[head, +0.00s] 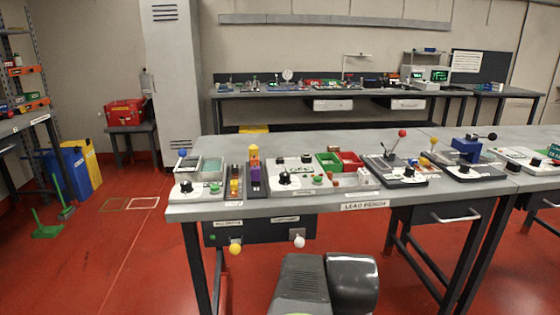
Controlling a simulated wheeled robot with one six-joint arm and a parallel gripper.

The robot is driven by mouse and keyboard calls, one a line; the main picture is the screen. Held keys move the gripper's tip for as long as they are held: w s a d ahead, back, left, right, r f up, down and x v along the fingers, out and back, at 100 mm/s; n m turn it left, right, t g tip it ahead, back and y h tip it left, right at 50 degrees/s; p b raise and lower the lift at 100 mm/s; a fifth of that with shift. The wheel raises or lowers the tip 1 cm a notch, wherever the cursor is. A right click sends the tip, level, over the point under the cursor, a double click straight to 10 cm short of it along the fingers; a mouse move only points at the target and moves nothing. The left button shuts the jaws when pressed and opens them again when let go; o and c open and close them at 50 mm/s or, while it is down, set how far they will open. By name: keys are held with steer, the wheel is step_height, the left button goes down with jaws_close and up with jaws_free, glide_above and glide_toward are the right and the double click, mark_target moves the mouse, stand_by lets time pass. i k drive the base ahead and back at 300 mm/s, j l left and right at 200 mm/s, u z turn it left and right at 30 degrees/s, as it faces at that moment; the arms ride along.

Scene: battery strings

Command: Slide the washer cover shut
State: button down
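No part is readable as the washer cover at this size. At the left end of the bench, in the head view, a white-based unit (196,190) has two shallow rectangular bays, one pale (187,166) and one teal-tinted (211,165). A blue ball knob (182,153) stands at its back left, and a black knob and a green button are on its front. I cannot tell whether this unit is the washer or whether a cover is open or shut. My gripper is not in view; only dark parts of my own body show at the bottom centre, apart from the bench top.
The grey bench (340,206) carries several units: a purple and yellow block (254,172), a dial panel (293,172), green (328,161) and red (349,160) bins, and a red-knobbed lever (402,133). Yellow (235,249) and white (299,242) knobs stick out below the front edge.

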mark_target(182, 153)
steer(key=u, duration=0.9)
